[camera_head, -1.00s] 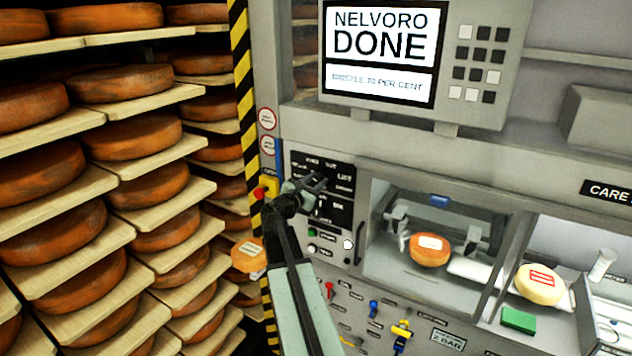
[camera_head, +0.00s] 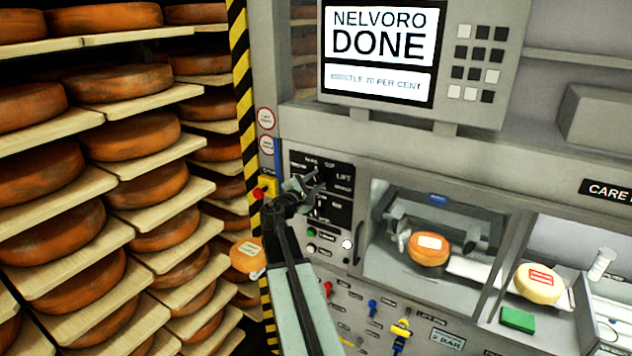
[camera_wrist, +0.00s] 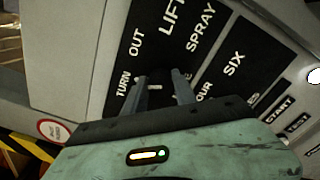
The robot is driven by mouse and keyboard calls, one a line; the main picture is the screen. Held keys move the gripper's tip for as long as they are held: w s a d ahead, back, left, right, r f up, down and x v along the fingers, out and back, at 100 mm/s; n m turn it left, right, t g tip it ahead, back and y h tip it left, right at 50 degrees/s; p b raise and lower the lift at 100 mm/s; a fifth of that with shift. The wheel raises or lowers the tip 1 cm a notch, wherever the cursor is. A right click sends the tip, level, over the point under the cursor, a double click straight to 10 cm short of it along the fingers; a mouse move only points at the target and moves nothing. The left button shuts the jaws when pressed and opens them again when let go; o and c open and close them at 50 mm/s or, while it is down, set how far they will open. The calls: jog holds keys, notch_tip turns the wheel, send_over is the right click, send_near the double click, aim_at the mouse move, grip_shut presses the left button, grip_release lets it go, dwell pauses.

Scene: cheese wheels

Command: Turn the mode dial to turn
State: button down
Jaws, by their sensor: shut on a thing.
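The black mode panel (camera_head: 334,170) is on the machine front, right of the striped post. In the wrist view the panel (camera_wrist: 172,58) shows the words TURN, OUT, LIFT and SPRAY, with SIX on a neighbouring panel. My gripper (camera_head: 312,181) is at this panel. In the wrist view my gripper (camera_wrist: 162,88) has its two fingers apart with their tips against the panel, shut on the mode dial. The dial is almost wholly hidden between the fingers, and I cannot tell which word it points at.
A screen (camera_head: 380,45) reads NELVORO DONE, bristle 70 per cent. A cheese wheel (camera_head: 429,248) sits in the machine bay, another (camera_head: 540,284) to its right. Shelves of cheese wheels fill the left. A red button (camera_head: 258,193) is close to my gripper's left. Levers sit below.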

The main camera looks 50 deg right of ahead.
jog(key=shift+m, duration=0.3)
jog(key=c, duration=1)
grip_release()
jog(key=v, duration=0.7)
jog(key=shift+a, duration=0.4)
